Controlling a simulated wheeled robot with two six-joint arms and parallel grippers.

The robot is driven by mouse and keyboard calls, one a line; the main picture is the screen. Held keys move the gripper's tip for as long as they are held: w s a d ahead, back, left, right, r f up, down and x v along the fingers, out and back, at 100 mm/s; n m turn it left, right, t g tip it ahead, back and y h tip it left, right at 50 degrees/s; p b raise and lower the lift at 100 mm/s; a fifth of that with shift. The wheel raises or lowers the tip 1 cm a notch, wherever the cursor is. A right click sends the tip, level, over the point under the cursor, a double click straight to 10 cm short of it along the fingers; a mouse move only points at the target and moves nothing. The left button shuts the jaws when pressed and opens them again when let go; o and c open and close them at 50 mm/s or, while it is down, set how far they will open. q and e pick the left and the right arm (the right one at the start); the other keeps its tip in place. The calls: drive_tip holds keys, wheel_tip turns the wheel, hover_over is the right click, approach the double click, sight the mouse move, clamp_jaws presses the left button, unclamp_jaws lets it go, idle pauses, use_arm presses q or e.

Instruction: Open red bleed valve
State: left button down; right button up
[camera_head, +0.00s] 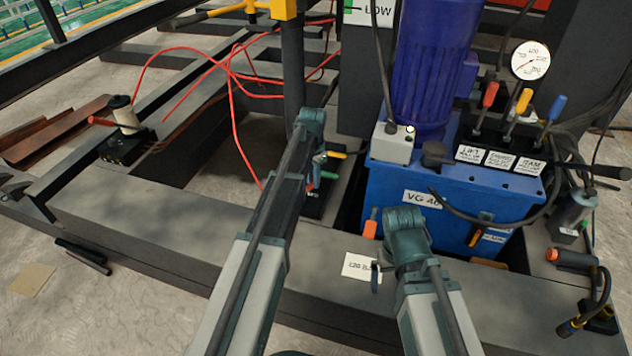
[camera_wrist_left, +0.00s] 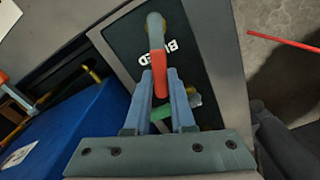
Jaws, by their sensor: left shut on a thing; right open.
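In the left wrist view, the red bleed valve handle (camera_wrist_left: 158,78) lies between the two fingers of my left gripper (camera_wrist_left: 160,85), which is shut on it. The handle meets a grey rounded end (camera_wrist_left: 155,28) over a dark plate, partly covered, lettered like "BLEED" (camera_wrist_left: 180,50). A green handle (camera_wrist_left: 172,108) sits just behind the fingers. My right gripper (camera_head: 376,276) is open near the white label on the beam.
The blue power unit (camera_head: 450,190) stands right of my left gripper, with several coloured levers and a gauge (camera_head: 530,61). An orange handle (camera_head: 371,222) is close to my right wrist. Red hoses (camera_head: 232,75) lie behind. The front beam (camera_head: 150,225) is mostly clear.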

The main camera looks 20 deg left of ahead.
use_arm(q)
drive_tip(key=shift+w+a+n, duration=0.15)
drive_tip(key=shift+a+n, duration=0.4)
drive_tip(key=shift+n, duration=0.55)
drive_tip(key=shift+w+a+n, duration=0.1)
drive_tip(key=shift+a+n, duration=0.4)
drive_tip(key=shift+n, duration=0.6)
drive_tip(key=shift+a, duration=0.1)
drive_tip(key=c, duration=0.8)
unclamp_jaws()
drive_tip(key=shift+o, duration=0.2)
drive_tip(key=shift+r, duration=0.15)
use_arm(e)
drive_tip(key=shift+r, duration=0.2)
use_arm(q)
wheel_tip(320, 180, up, 14)
drive_tip(key=p, duration=1.4)
drive_tip(key=shift+f, duration=0.2)
use_arm(e)
wheel_tip(320, 180, up, 14)
drive_tip(key=shift+d+f, duration=0.15)
drive_tip(key=shift+f, duration=0.1)
